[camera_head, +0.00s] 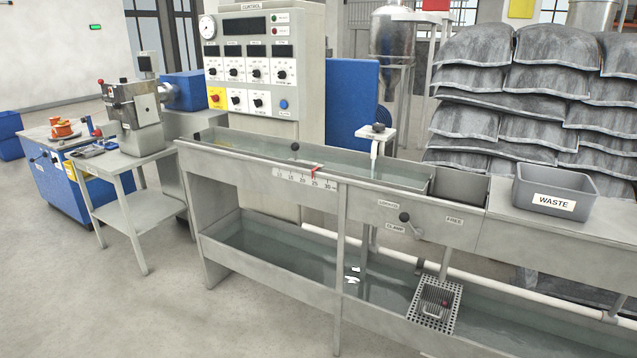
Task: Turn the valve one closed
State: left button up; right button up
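No part reads as "valve one", and I cannot tell which control it is. A lever with a dark round knob (405,217) sits on the front of the long grey trough bench (365,205), near labels that look like "LOOSEN" and "CLAMP". A dark knob (378,127) tops a pale post behind the trough. A small dark ball (295,146) shows at the trough's rim. The control cabinet (262,20) at the back carries several dials and knobs. Neither of my grippers is in view.
A grey WASTE bin (555,190) stands on the bench's right end. A perforated tray (435,306) sits low over the lower water tank (290,262). A small table (122,160) with a machine stands at left. The front-left floor (80,290) is clear.

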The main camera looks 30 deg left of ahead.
aim_at(380, 127)
jog(key=z, duration=0.9)
jog(key=i, duration=1.1)
jog(key=u, duration=2)
